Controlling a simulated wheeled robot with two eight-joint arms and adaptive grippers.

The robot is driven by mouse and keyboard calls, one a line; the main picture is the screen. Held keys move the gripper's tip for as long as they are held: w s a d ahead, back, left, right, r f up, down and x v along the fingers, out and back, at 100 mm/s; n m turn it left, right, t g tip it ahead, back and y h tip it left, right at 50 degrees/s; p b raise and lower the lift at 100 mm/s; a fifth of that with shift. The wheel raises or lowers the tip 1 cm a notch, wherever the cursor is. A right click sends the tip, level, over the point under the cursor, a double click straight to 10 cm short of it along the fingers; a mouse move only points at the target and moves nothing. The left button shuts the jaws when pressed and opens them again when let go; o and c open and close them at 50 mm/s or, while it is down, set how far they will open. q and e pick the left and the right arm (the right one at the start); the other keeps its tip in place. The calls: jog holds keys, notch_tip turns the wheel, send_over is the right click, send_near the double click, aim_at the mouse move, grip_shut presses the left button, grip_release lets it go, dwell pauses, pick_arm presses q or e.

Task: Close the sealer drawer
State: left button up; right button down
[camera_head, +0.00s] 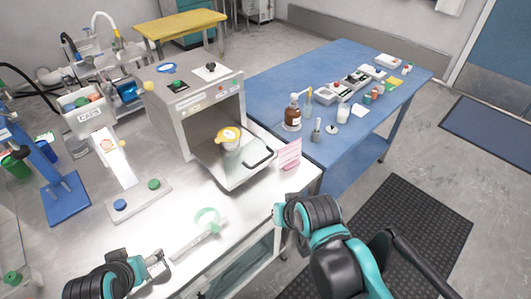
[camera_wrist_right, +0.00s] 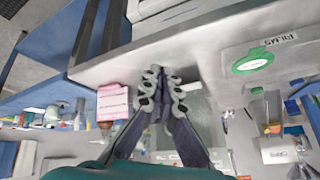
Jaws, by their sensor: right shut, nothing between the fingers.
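The sealer (camera_head: 195,105) is a grey metal box on the steel bench in the head view. Its drawer (camera_head: 222,178) is pulled out at the front, with a dark bar handle (camera_head: 262,158) on its outer edge. A cup with a yellow lid (camera_head: 230,137) sits on the drawer. My right gripper (camera_wrist_right: 165,75) is shut and empty in the right wrist view. In the head view the right wrist is at the bench's front edge, below and right of the drawer, apart from the handle. My left gripper (camera_head: 155,264) is low at the bench's front left; its finger opening is unclear.
A pink card (camera_head: 290,154) stands just right of the drawer; it also shows in the right wrist view (camera_wrist_right: 113,102). A blue table (camera_head: 310,75) with bottles and boxes stands at right.

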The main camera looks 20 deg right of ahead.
jog(key=w+d+r+m+y+p, duration=0.1)
jog(key=w+d+r+m+p, duration=0.4)
jog(key=m, duration=0.8)
jog(key=m+t+y+b, duration=0.2)
jog(key=m, duration=1.4)
send_near(271, 148)
jog(key=shift+s+f+x, duration=0.1)
jog(key=shift+f+x, duration=0.05)
jog(key=shift+x, duration=1.5)
jog(key=shift+s+f+x, duration=0.15)
jog(key=shift+x, duration=1.55)
jog(key=shift+w+d+n, duration=0.1)
jog(key=shift+n, duration=0.2)
jog(key=shift+w, duration=0.3)
jog(key=w+a, duration=0.3)
jog(key=w, duration=0.4)
jog(key=w+a, duration=0.2)
jog(key=w, duration=0.4)
jog(key=w+a+p, duration=0.1)
jog(key=w+a, duration=0.2)
jog(key=w, duration=0.4)
jog(key=shift+w+a, duration=0.35)
jog(key=shift+a, duration=0.05)
jog(key=shift+w+r, duration=0.15)
jog(key=shift+w, duration=0.05)
